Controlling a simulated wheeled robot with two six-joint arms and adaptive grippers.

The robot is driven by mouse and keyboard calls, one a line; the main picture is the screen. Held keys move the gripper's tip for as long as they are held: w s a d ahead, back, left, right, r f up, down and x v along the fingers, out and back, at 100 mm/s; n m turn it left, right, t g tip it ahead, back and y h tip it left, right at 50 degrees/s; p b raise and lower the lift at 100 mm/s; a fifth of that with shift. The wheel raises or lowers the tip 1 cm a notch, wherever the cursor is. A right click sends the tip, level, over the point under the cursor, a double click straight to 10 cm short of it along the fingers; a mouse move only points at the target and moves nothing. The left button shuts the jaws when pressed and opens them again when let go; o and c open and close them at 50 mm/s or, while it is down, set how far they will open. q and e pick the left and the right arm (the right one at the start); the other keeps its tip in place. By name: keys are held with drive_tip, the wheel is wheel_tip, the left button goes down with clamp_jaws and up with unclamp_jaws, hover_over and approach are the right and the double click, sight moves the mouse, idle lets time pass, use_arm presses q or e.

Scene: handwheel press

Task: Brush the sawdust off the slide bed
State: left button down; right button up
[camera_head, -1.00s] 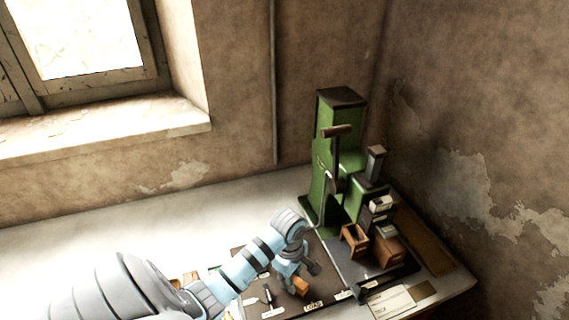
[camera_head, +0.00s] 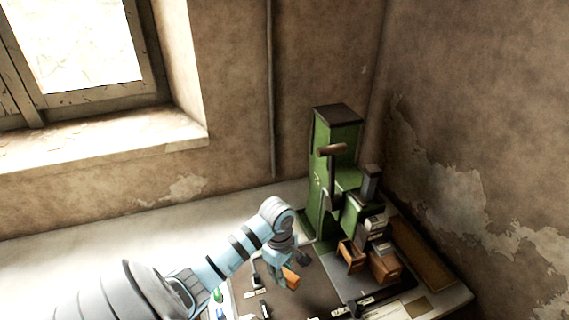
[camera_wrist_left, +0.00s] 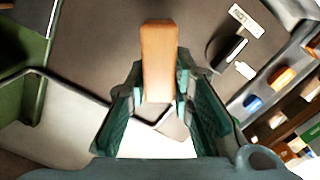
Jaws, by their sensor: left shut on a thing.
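My left gripper (camera_head: 291,262) is shut on a wooden, orange-brown block-like piece (camera_head: 290,278), seemingly the brush's handle; no bristles show. In the left wrist view the wooden piece (camera_wrist_left: 159,58) stands between the two dark teal fingers, above the dark mat. The green handwheel press (camera_head: 325,165) stands at the back right, to the right of and beyond the gripper. I cannot clearly make out the slide bed or any sawdust on it. My right gripper is not in view.
Two small wooden boxes (camera_head: 384,268) stand in front of the press. The dark mat (camera_head: 315,285) carries small labelled items, including a black tool (camera_wrist_left: 229,52). A rack of coloured pieces (camera_wrist_left: 268,92) shows at the wrist view's right. Walls close off the back and right.

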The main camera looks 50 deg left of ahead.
use_arm(q)
drive_tip(key=shift+a+r+p, duration=0.1)
drive_tip(key=shift+r+p, duration=1.05)
drive_tip(key=shift+r, duration=0.55)
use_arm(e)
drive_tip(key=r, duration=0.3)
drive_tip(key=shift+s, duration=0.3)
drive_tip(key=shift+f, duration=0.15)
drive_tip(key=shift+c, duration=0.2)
